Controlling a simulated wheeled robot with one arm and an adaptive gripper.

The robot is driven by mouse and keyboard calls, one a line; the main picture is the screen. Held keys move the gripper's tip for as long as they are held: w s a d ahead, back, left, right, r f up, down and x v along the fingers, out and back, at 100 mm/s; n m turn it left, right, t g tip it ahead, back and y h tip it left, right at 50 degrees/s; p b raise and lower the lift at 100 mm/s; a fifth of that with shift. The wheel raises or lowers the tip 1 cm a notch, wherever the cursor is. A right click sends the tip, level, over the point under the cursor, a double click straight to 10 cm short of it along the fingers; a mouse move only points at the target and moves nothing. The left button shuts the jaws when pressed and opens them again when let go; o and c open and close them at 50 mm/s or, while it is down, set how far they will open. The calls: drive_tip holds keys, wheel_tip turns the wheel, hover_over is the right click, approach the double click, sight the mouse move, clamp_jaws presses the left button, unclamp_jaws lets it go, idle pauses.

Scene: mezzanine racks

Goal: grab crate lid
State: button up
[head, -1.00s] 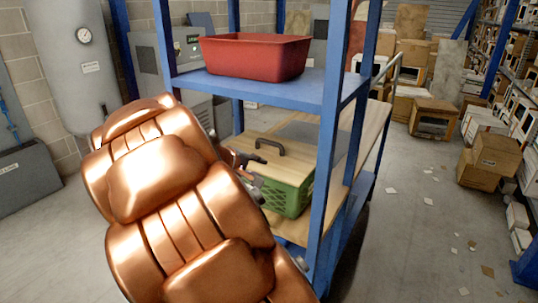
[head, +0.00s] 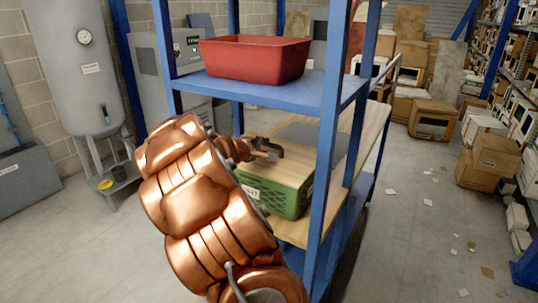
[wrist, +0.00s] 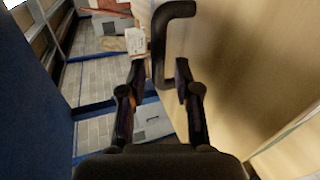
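The crate lid (head: 290,170) is a flat light-wood panel with a dark bar handle (head: 272,147), and it sits on a green crate (head: 280,197) on the lower wooden shelf. In the wrist view the lid (wrist: 240,60) fills the right side, with the black handle (wrist: 158,45) standing out from it. My gripper (wrist: 158,70) is open, one finger on each side of the near part of the handle. I cannot tell whether either finger touches it. In the head view my arm partly covers the crate and lid, and my gripper (head: 260,152) is at the handle.
A red bin (head: 255,58) stands on the blue upper shelf (head: 270,90) above the crate. A blue rack post (head: 328,150) rises just right of the crate. Cardboard boxes (head: 490,160) and paper scraps lie on the floor at right; a grey tank (head: 85,70) stands at left.

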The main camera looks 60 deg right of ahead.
sight(268, 145)
drive_tip(key=p+x, duration=0.1)
drive_tip(key=x, duration=0.2)
drive_tip(key=shift+s+r, duration=0.1)
drive_tip(key=shift+r, duration=0.05)
drive_tip(key=shift+p+x, duration=0.45)
drive_tip(key=shift+x, duration=0.45)
clamp_jaws()
